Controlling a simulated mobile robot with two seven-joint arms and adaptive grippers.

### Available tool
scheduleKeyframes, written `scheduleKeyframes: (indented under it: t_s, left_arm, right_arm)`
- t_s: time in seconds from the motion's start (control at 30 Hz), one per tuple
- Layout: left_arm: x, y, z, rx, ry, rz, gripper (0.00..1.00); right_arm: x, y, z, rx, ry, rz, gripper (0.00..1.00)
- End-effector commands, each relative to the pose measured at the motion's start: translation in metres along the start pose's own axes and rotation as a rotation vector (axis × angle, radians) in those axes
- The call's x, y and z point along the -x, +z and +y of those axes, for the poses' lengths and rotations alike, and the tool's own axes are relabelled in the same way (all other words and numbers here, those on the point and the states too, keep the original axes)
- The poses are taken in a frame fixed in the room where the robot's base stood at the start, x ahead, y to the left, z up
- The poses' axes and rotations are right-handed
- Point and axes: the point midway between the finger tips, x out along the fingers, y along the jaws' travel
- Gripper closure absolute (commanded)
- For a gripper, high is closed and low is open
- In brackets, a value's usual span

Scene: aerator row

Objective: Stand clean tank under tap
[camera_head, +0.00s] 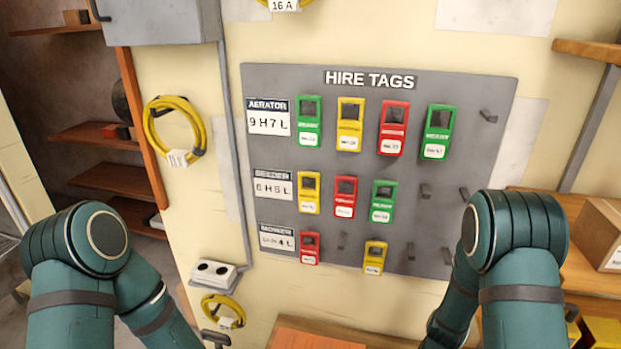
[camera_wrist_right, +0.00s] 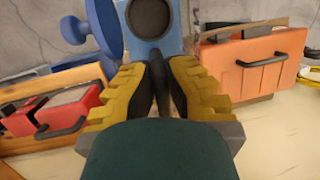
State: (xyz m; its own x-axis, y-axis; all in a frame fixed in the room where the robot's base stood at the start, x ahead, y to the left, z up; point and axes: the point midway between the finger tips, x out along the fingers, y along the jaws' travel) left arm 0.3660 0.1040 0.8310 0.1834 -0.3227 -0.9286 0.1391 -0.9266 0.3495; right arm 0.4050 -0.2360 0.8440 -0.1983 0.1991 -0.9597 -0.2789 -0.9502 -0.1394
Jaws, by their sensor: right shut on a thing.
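Directly beyond the fingertips is a light blue thing (camera_wrist_right: 176,47) with a dark round face (camera_wrist_right: 149,17). I cannot tell whether this is the tank. No tap can be made out. In the head view both my arms show in the lower corners, and neither gripper is in that picture.
A darker blue disc-shaped part (camera_wrist_right: 105,26) stands left of the light blue thing. An orange box (camera_wrist_right: 240,64) with a dark handle is at right, a red case (camera_wrist_right: 66,111) at left. A grey tag board (camera_head: 335,110) hangs on the wall. A cardboard box (camera_head: 598,235) sits on a shelf.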

Motion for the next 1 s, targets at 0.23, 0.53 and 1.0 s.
scheduleKeyframes:
  t_s: [0.23,0.53,1.0]
  left_arm:
    - [-0.004,0.002,-0.002,-0.001,0.000,-0.003,1.00]
    - [-0.013,0.005,-0.005,-0.003,0.000,-0.010,1.00]
    - [-0.021,0.009,-0.008,-0.005,0.001,-0.018,1.00]
  right_arm:
    - [0.021,-0.013,-0.021,0.045,0.009,-0.001,1.00]
    - [0.075,-0.031,-0.063,0.147,0.034,-0.012,1.00]
    - [0.130,-0.029,-0.093,0.240,0.061,-0.037,1.00]
